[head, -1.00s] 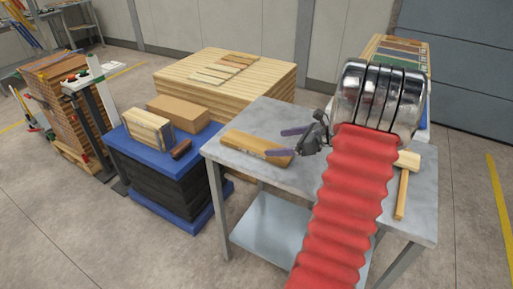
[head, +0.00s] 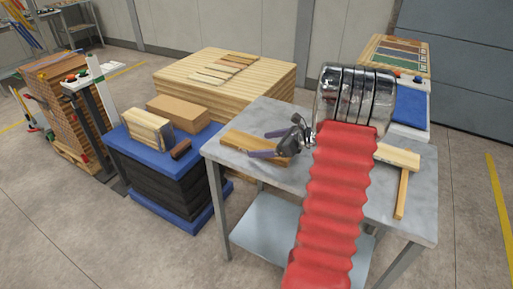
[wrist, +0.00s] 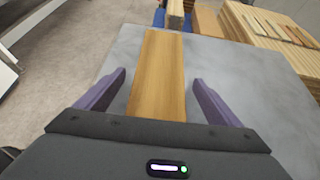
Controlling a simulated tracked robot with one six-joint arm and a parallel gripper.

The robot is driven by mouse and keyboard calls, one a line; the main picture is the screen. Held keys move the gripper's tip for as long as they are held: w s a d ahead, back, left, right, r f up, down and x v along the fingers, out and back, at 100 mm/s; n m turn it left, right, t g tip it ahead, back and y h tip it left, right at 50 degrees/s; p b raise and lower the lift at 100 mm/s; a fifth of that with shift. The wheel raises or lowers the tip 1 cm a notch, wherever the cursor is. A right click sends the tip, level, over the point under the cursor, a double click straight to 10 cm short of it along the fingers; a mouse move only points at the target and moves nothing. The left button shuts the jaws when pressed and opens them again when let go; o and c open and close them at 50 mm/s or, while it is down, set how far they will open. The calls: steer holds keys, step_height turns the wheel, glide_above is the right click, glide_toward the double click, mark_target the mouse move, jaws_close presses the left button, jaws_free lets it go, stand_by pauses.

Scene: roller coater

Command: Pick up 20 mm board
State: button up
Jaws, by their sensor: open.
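The 20 mm board, a flat light-brown wooden piece (head: 243,142), lies on the grey metal table (head: 232,165) near its left edge. In the wrist view the board (wrist: 159,75) runs away from me between my fingers. My gripper (head: 262,144) is at the board's right end, one finger on each side of it. In the wrist view my gripper (wrist: 159,82) shows two purple fingers spread apart, with a gap between each finger and the board. The board's near end is hidden by the gripper body in the wrist view.
A wooden mallet (head: 400,160) lies at the table's right side. A blue-topped stand (head: 205,135) left of the table holds wooden blocks (head: 178,113) and a dark brush-like item (head: 181,149). A large wood stack (head: 225,85) stands behind.

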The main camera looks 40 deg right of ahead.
mark_target(261, 146)
steer(key=shift+x, duration=0.8)
steer(key=shift+c, duration=0.5)
steer(key=c, duration=1.3)
steer(key=shift+r, duration=0.2)
step_height(261, 146, up, 10)
steer(key=shift+f, duration=0.1)
